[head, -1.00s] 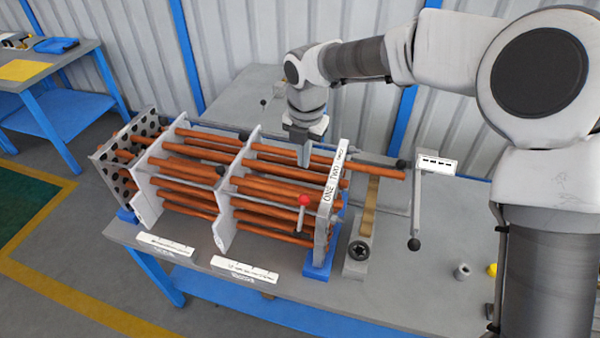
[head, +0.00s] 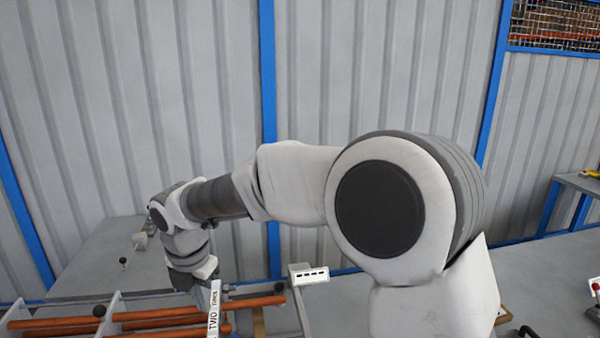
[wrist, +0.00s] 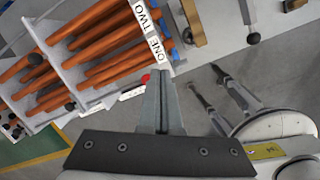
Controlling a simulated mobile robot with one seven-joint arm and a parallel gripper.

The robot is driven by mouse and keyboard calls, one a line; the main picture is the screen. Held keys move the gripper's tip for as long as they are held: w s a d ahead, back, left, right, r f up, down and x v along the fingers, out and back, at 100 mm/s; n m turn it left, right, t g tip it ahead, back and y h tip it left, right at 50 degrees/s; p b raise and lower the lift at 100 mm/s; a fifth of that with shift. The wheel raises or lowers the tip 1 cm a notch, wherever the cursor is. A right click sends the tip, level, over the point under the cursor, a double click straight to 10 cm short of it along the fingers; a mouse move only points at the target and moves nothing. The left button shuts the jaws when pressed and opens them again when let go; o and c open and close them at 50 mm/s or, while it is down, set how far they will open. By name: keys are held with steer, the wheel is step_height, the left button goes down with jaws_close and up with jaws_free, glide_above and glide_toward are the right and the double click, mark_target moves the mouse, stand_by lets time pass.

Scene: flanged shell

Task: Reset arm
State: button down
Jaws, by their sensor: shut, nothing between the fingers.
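My gripper (wrist: 157,80) is shut and empty in the wrist view, its two grey fingers pressed together. In the head view my gripper (head: 203,278) hangs from my arm behind the labelled end plate (head: 214,312), and its fingertips are largely hidden. The rack of orange-brown tubes (head: 155,314) shows only its top rods at the lower left. In the wrist view the tubes (wrist: 95,50) lie to the left of the fingers. The white label strip reading ONE and TWO (wrist: 154,38) is above them.
A white label with dark marks (head: 311,275) stands on a post right of the rack. A corrugated wall with blue posts (head: 268,130) rises behind. A grey table (head: 575,182) stands at the right. Bare grey floor (wrist: 285,75) shows in the wrist view.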

steer(key=s+d+r+m+t+b, duration=0.1)
steer(key=s+d+r+m, duration=0.15)
steer(key=d+m, duration=0.45)
steer(key=s+d+r+m+h, duration=0.1)
steer(key=d+r+m, duration=0.25)
steer(key=d, duration=0.45)
steer(key=s+d+r+m+t+b, duration=0.1)
steer(key=s+d+r+m, duration=0.1)
steer(key=d+m, duration=0.5)
steer(key=s+d+f+m+t+b, duration=0.1)
steer(key=s+d+f+m, duration=0.1)
steer(key=s+d+m, duration=1)
steer(key=shift+f+m+t+y, duration=0.2)
steer(key=shift+m+t+y, duration=0.1)
steer(key=shift+m, duration=1.25)
steer(key=shift+d, duration=0.1)
